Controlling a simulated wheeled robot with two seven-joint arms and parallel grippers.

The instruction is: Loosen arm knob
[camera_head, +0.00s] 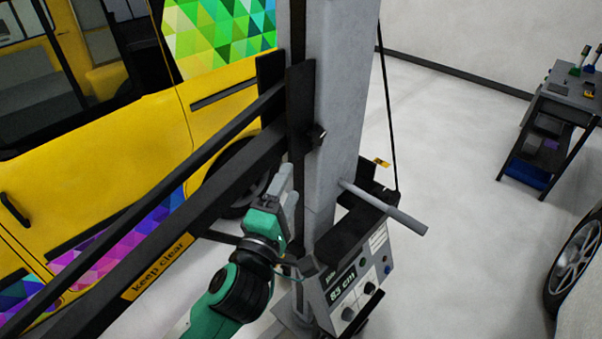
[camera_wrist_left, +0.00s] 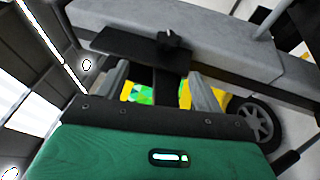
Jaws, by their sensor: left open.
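The arm knob (camera_head: 317,134) is a small black knob on the dark plate (camera_head: 299,100) of the grey column (camera_head: 338,90) in the head view. It also shows in the wrist view (camera_wrist_left: 168,39), above and between the two fingers. My left gripper (camera_head: 287,183) is green with grey fingers. It is below and a little left of the knob in the head view, apart from it. In the wrist view the fingers are spread and empty. My right gripper is in neither view.
Black arm bars (camera_head: 190,180) run left from the column beside a yellow vehicle (camera_head: 100,150) with coloured triangle wrap. A control box (camera_head: 350,280) reading 83 cm and a grey rod (camera_head: 385,208) are at the lower right. A tool cart (camera_head: 555,120) stands far right; floor between is clear.

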